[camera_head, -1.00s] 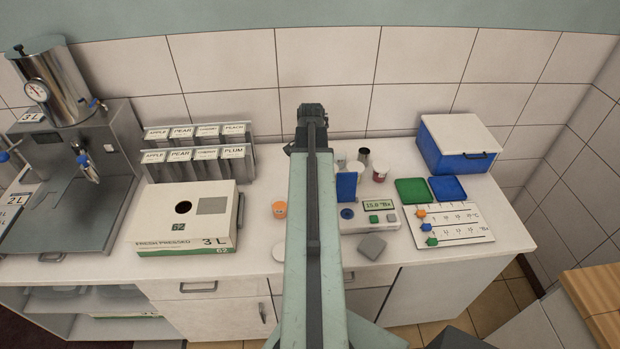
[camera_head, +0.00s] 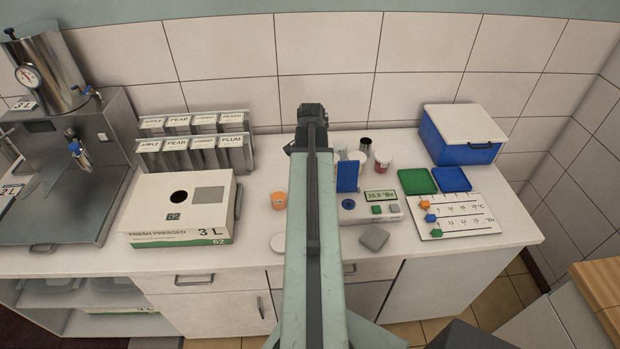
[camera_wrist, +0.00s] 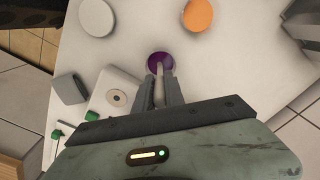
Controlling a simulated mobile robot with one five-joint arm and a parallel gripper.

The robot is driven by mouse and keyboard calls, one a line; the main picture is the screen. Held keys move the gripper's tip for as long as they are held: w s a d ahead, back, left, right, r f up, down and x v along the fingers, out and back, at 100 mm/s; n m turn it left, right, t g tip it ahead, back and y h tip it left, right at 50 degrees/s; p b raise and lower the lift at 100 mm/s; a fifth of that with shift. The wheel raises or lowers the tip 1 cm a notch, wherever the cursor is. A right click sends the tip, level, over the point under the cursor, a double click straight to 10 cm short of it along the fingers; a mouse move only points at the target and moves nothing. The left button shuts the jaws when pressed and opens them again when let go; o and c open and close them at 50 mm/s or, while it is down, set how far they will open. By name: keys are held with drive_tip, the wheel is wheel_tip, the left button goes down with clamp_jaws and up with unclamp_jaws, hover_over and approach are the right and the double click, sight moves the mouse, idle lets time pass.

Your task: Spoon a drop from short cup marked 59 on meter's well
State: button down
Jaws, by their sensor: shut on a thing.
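In the wrist view my gripper (camera_wrist: 161,92) is shut on a thin pale handle (camera_wrist: 160,77), seemingly the spoon's. The handle reaches to a round cup with dark purple contents (camera_wrist: 158,61); whether its tip is in the liquid or above it I cannot tell. No number shows on this cup. The meter (camera_wrist: 115,95) with its round well (camera_wrist: 117,97) lies left of my gripper. In the head view my arm hides the gripper and spoon.
An orange cup (camera_head: 278,200) stands left of my arm. Several cups, one white and red (camera_head: 383,161), stand behind the meter. A grey block (camera_head: 374,237) is in front. A carton (camera_head: 180,208) marked 62 is left; a blue box (camera_head: 458,136) is back right.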

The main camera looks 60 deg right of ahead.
drive_tip(key=shift+r, duration=0.1)
idle(0.3)
wheel_tip(320, 180, up, 9)
drive_tip(key=p, duration=0.9)
